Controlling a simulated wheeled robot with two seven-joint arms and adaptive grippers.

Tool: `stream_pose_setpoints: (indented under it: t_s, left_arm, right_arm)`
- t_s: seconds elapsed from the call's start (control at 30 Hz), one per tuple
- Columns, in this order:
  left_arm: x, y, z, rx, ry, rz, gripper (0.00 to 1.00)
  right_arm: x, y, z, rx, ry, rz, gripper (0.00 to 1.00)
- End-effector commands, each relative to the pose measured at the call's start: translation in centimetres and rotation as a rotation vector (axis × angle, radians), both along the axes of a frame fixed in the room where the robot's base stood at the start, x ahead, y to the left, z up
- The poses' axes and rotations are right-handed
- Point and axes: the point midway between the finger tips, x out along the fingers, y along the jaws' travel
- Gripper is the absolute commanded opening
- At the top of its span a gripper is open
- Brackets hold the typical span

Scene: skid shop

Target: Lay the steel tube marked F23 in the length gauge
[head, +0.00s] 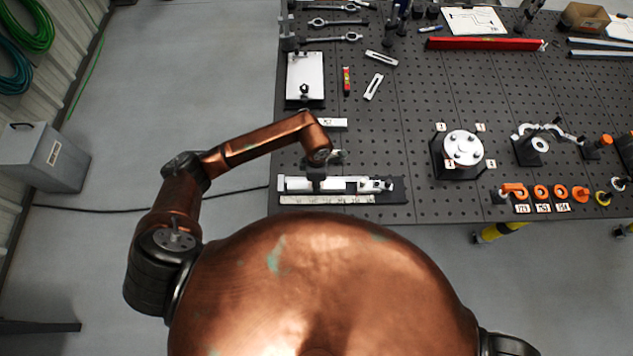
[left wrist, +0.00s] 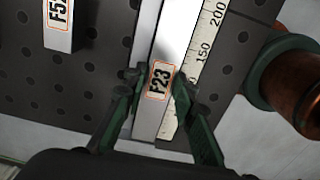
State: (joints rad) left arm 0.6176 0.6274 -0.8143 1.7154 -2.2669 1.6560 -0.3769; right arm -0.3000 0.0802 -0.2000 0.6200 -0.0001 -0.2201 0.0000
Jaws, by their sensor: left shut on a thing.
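The steel tube marked F23 (left wrist: 172,42) is a pale square tube with an orange-edged label. My left gripper (left wrist: 157,84) is shut on it at the label, one green finger on each side. The length gauge (head: 398,190) is a dark base with a white scale (head: 325,199) along its near edge, at the table's front left. The tube runs along the scale, which shows 150 and 200 in the left wrist view (left wrist: 207,45). I cannot tell whether the tube rests on the gauge or is just above it. My left gripper partly hides the gauge in the head view.
Another labelled tube (left wrist: 57,30) lies on the perforated table beyond the gauge, also visible in the head view (head: 332,124). A round fixture (head: 463,148) and several orange rings (head: 540,191) stand to the right. The table between gauge and fixture is clear.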

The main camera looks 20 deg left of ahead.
Motion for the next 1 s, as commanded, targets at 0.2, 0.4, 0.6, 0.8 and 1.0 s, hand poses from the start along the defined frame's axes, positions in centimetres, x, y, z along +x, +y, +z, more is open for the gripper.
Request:
stream_pose_setpoints:
  t_s: [0.2,0.4,0.6,0.8,1.0]
  left_arm:
    - [0.02,-0.05,0.08,-0.001,0.000,-0.001,0.38]
    - [0.01,-0.04,0.05,-0.001,0.000,-0.001,0.45]
    - [-0.03,-0.01,-0.02,0.000,0.001,0.000,0.52]
    - [-0.01,-0.02,0.01,0.000,0.000,0.000,0.54]
    - [0.02,-0.01,0.28,0.000,-0.001,-0.001,0.54]
  right_arm:
    - [0.00,-0.01,0.03,0.000,0.000,0.000,0.40]
    - [0.00,-0.01,0.02,0.000,0.000,0.000,0.40]
    - [-0.01,0.00,0.02,0.000,0.000,0.000,0.40]
    - [0.00,0.00,0.02,0.000,0.000,0.000,0.40]
    - [0.00,0.00,0.13,0.000,0.000,0.000,0.40]
